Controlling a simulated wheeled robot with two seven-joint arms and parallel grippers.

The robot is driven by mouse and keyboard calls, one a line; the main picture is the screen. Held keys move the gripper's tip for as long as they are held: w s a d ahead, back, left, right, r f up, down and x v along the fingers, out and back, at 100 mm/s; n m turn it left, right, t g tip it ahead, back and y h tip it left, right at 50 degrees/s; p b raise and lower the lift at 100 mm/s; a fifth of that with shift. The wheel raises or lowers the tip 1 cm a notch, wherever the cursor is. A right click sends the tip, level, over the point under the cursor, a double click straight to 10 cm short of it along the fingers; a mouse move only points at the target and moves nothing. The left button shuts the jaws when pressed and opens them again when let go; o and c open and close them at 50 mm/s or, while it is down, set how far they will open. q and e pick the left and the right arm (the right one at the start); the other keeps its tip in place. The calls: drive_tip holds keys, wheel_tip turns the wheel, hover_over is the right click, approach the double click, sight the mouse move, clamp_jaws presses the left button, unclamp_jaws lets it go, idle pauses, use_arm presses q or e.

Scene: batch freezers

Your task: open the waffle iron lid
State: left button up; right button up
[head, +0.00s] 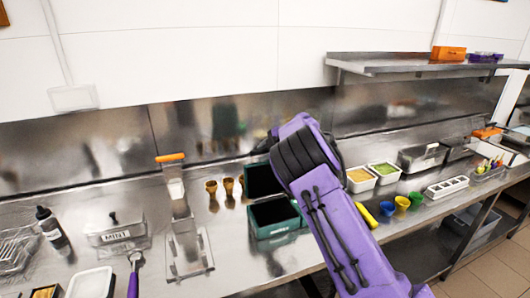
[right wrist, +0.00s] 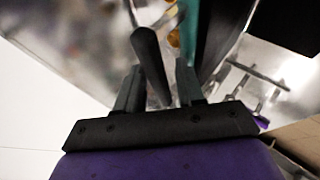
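The waffle iron (head: 275,235) is a teal box with dark inner faces on the steel counter, in the middle of the head view. Its lid (head: 262,180) stands raised, near upright, at the back. My right gripper (head: 259,148) is just above the lid's upper edge, partly hidden by my purple wrist. In the right wrist view, my two fingers (right wrist: 158,80) stand apart with a black bar (right wrist: 148,55), seemingly the lid's handle, between them. Whether they press on it is unclear. A teal strip (right wrist: 190,30) shows beyond. My left gripper is not in view.
Cones (head: 211,187) stand in a holder left of the waffle iron. A metal stand with an orange handle (head: 171,157) is farther left. Green and yellow cups (head: 402,203) and food tubs (head: 360,179) are on the right. A shelf (head: 400,66) hangs above right.

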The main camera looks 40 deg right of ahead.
drive_tip(key=shift+s+f, duration=0.1)
drive_tip(key=shift+f, duration=0.05)
drive_tip(key=shift+s+r+b, duration=0.2)
drive_tip(key=shift+b, duration=0.1)
drive_tip(key=b+v, duration=0.3)
drive_tip(key=v, duration=0.7)
drive_tip(key=shift+w, duration=0.1)
drive_tip(key=shift+a, duration=0.1)
